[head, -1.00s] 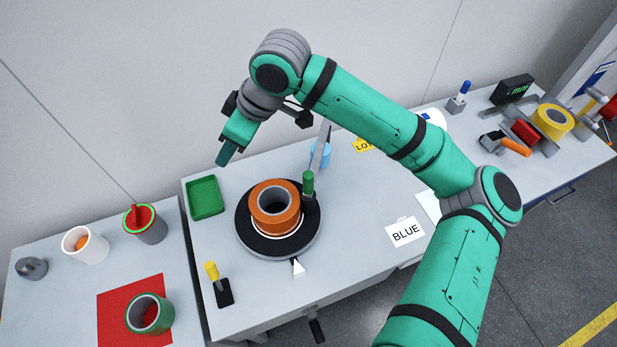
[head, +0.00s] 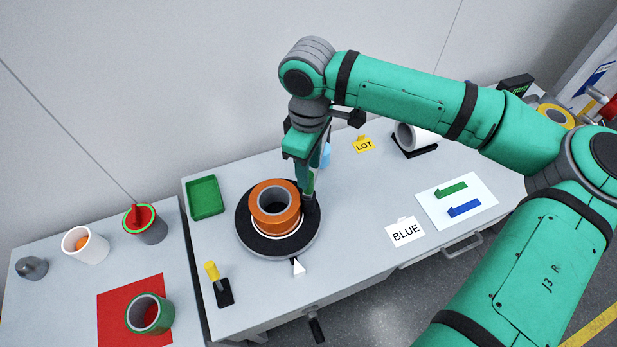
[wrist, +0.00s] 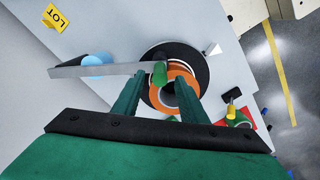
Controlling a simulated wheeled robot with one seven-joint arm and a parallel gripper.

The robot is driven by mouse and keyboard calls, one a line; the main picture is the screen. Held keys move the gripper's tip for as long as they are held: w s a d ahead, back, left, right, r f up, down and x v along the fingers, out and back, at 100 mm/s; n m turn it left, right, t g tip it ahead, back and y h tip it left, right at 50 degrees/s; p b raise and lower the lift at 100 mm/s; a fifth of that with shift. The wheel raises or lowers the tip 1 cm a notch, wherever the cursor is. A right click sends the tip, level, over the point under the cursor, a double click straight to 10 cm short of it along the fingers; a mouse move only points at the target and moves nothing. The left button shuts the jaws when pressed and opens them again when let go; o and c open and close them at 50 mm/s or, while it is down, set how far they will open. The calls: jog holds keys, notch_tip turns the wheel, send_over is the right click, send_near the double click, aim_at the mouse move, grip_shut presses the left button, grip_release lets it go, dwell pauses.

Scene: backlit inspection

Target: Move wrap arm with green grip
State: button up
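The wrap arm is a flat metal bar (wrist: 90,70) with an upright green grip (wrist: 160,74) at one end, beside the orange roll (head: 270,212) on the black round turntable (head: 250,236). In the wrist view the bar runs left from the grip, over a light blue cylinder (wrist: 98,60). My gripper (wrist: 157,82) is open, its fingers apart on either side of the grip. In the head view my gripper (head: 307,184) points down at the turntable's right side and hides most of the grip and bar. Contact with the grip cannot be told.
A green tray (head: 205,197) stands left of the turntable, and a yellow-handled tool (head: 217,285) in front. The LOT tag (head: 363,144) is behind.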

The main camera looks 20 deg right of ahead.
jog(key=shift+f, duration=2.35)
grip_shut()
